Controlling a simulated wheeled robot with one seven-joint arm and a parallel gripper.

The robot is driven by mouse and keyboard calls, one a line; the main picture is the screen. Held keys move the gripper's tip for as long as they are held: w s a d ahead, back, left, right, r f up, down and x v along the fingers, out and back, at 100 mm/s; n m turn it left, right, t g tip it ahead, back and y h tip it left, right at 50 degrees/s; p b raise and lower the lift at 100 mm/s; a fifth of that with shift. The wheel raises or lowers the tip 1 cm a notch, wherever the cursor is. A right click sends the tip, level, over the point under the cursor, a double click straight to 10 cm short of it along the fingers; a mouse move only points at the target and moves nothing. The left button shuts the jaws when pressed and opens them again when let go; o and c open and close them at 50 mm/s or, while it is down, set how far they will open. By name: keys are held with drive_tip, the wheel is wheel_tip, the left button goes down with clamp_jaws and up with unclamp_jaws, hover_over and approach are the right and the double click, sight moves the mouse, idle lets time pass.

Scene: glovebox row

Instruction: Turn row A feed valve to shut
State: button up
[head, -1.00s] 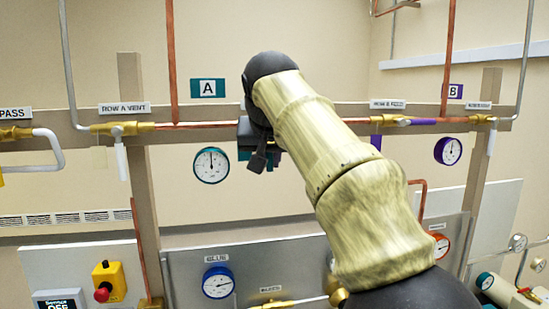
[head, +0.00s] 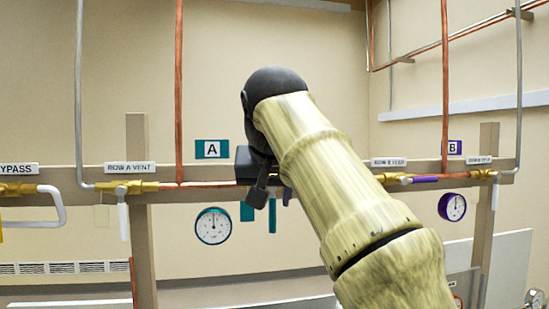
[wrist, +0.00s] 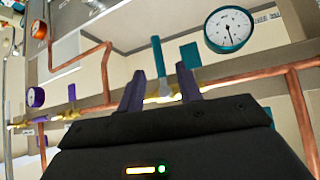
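The row A feed valve shows in the wrist view as a grey hub (wrist: 165,91) on a brass body, with a teal lever (wrist: 158,55) standing crosswise to the copper pipe. In the head view the teal lever (head: 272,215) hangs down below the pipe. My gripper (wrist: 160,80) is open, with one dark purple finger on each side of the hub and lever and a visible gap on both sides. In the head view my gripper (head: 287,195) is mostly behind my arm, which also hides the valve body.
A teal-rimmed gauge (head: 213,226) and a teal tag (head: 247,211) hang left of the lever. The row A vent valve (head: 121,188) is further left. At right are a purple-handled valve (head: 425,179) and a purple gauge (head: 452,207).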

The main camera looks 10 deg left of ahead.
drive_tip(key=p+v, duration=0.2)
drive_tip(key=v, duration=0.7)
drive_tip(key=shift+r, duration=0.15)
drive_tip(key=shift+s, duration=0.1)
drive_tip(key=w+d+f+g+h+b, duration=0.1)
drive_tip(key=w+d+f+b, duration=0.15)
drive_tip(key=f, duration=0.95)
drive_tip(key=w+d+f+g+b, duration=0.15)
drive_tip(key=w+d+f, duration=0.25)
drive_tip(key=f, duration=0.7)
drive_tip(key=w+d+f+g+h+b, duration=0.1)
drive_tip(key=w+d+f+b, duration=0.2)
drive_tip(key=f, duration=0.9)
drive_tip(key=s+d+f+g+b, duration=0.1)
drive_tip(key=s+d+f, duration=0.3)
drive_tip(key=f, duration=0.6)
drive_tip(key=s+d+f+m+b, duration=0.1)
drive_tip(key=s+d+f, duration=0.3)
drive_tip(key=s+f, duration=0.4)
drive_tip(key=s+d+f+g+b, duration=0.1)
drive_tip(key=s+d+f+b, duration=0.2)
drive_tip(key=f, duration=1)
drive_tip(key=s+d, duration=0.1)
drive_tip(key=s, duration=0.2)
drive_tip(key=shift+d+m+g, duration=0.3)
drive_tip(key=shift+g, duration=0.05)
